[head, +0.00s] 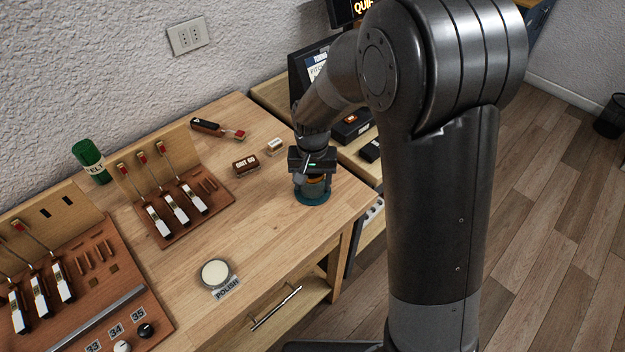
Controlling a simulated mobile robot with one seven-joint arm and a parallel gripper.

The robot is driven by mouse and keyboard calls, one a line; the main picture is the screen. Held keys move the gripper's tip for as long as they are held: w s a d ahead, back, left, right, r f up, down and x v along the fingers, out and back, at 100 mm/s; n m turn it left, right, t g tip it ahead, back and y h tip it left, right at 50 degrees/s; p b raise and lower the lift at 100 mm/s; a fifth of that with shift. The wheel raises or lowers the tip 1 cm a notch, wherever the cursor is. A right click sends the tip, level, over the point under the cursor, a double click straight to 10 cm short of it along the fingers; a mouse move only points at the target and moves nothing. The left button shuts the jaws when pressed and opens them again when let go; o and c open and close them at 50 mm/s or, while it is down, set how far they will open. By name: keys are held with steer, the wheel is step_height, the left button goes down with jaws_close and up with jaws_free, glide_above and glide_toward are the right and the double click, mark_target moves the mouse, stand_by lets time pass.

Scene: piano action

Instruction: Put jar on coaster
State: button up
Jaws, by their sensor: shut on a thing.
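My gripper (313,172) points down near the right edge of the wooden bench and is shut on a small amber jar (316,186). The fingers hide much of the jar. A round teal piece (312,199) shows directly below the jar; I cannot tell whether it is part of the jar or a separate disc under it. A pale round disc with a grey rim, which looks like a coaster (215,272), lies flat near the bench's front edge, to the left of and nearer than my gripper. Its top is bare.
A "POLISH" label (227,288) lies beside the pale disc. A key rack (170,205) stands left of my gripper, with a small brown block (245,166) and a pale block (276,146) nearby. Bench between gripper and disc is clear.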

steer(key=o, duration=1)
steer(key=shift+f, duration=0.1)
steer(key=shift+o, duration=0.2)
step_height(320, 180, up, 12)
steer(key=shift+f, duration=0.1)
steer(key=shift+d+r, duration=0.15)
steer(key=shift+r, duration=0.25)
steer(key=s+d+r+t, duration=0.2)
steer(key=s+d+r, duration=0.2)
steer(key=s+d, duration=0.4)
steer(key=s+d+r+t, duration=0.3)
steer(key=s+d+r, duration=0.2)
steer(key=s+d, duration=0.3)
steer(key=shift+s+d+r+t, duration=0.2)
steer(key=shift+s+r+t, duration=0.1)
steer(key=shift+s, duration=1.75)
